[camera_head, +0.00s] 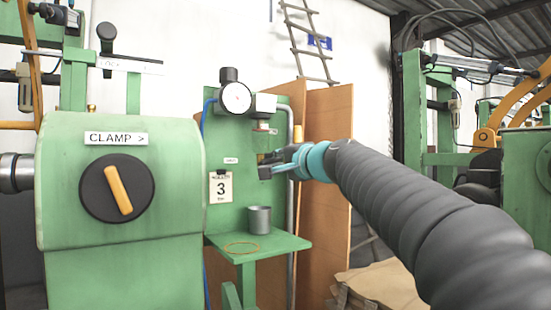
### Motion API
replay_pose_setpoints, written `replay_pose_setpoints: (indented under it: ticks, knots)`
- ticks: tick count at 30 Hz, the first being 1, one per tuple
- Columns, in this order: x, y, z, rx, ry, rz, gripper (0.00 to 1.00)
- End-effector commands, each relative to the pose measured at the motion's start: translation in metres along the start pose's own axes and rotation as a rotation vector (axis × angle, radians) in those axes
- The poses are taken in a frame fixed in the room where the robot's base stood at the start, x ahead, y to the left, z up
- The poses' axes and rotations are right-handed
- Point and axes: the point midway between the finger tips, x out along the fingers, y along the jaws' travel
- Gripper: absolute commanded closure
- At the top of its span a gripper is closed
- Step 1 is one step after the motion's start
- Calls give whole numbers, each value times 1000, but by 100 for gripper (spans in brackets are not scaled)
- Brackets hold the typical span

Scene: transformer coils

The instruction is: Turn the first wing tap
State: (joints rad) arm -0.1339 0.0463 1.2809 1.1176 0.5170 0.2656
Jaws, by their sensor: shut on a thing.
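A green panel (222,135) carries a pressure gauge (235,98) and a filter unit (264,106) with a small clear bowl below it. My gripper (265,169), dark with a teal wrist, reaches in from the right just below the bowl. Its fingers are shut at the wing tap (260,157), of which only a small brassy bit shows at the fingertips. The fingers hide the rest of the tap, so its angle cannot be told.
A metal cup (259,220) stands on a small green shelf (285,243) below my gripper. A green clamp box (60,205) with a yellow-handled knob (119,189) is at left. Brown boards (328,130) and a grey pipe stand close behind my gripper.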

Motion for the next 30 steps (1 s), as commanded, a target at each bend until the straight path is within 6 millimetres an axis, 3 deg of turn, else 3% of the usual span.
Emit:
replay_pose_setpoints:
  ticks: [13, 30]
  knots:
    - [0, 0, -1, 228, 2, -1, 100]
    - [0, 1, -1, 262, 3, -2, 100]
